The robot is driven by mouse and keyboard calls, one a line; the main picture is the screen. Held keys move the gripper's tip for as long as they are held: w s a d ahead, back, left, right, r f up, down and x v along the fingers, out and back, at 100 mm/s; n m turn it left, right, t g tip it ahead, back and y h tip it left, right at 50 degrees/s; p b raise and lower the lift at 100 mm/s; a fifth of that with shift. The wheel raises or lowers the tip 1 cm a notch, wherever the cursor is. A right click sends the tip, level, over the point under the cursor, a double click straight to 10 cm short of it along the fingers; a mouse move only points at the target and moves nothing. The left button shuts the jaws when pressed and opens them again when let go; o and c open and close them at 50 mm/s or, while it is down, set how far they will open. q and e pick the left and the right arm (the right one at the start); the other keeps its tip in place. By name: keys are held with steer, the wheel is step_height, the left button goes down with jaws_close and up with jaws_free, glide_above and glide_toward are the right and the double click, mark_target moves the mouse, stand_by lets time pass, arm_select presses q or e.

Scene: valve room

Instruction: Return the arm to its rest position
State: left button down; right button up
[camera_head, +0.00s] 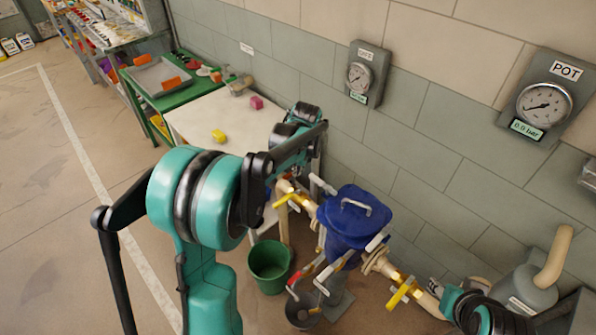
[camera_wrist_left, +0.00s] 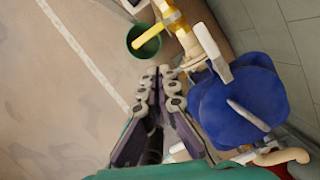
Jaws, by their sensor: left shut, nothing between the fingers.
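My left arm (camera_head: 205,200) is raised and bent, crossing the middle of the head view and reaching toward the wall above the pipework. In the head view its forearm hides most of the hand. In the left wrist view my left gripper (camera_wrist_left: 157,75) is shut and empty, its padded fingers close together. It is left of the blue tank (camera_wrist_left: 240,100) and below the green bucket (camera_wrist_left: 143,40) in that picture. I cannot tell its exact distance from the tank. Teal and black parts (camera_head: 478,312) show at the lower right of the head view, without a clear gripper.
The blue tank (camera_head: 345,238), with pipes and a yellow valve handle (camera_head: 285,203), stands by the wall. The green bucket (camera_head: 270,268) is on the floor. A pale table (camera_head: 190,115) holds yellow and pink blocks. Two gauges hang on the wall. Floor at left is clear.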

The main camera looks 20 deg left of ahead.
arm_select(q)
steer(key=shift+a, duration=0.1)
stand_by(0.3)
steer(key=s+d+r+n+t, duration=0.1)
steer(key=s+d+n, duration=0.2)
steer(key=s+n, duration=0.5)
steer(key=s+d+r+n+t+h+b, duration=0.1)
steer(key=s+d+n+t, duration=0.1)
steer(key=s+n, duration=0.6)
steer(key=s+d+r+n+t+h+b, duration=0.1)
steer(key=s+d+r+n+t, duration=0.1)
steer(key=s+d+n, duration=0.3)
steer(key=s+n, duration=0.3)
steer(key=n, duration=0.3)
steer(key=shift+s, duration=0.15)
steer(key=shift+f, duration=0.1)
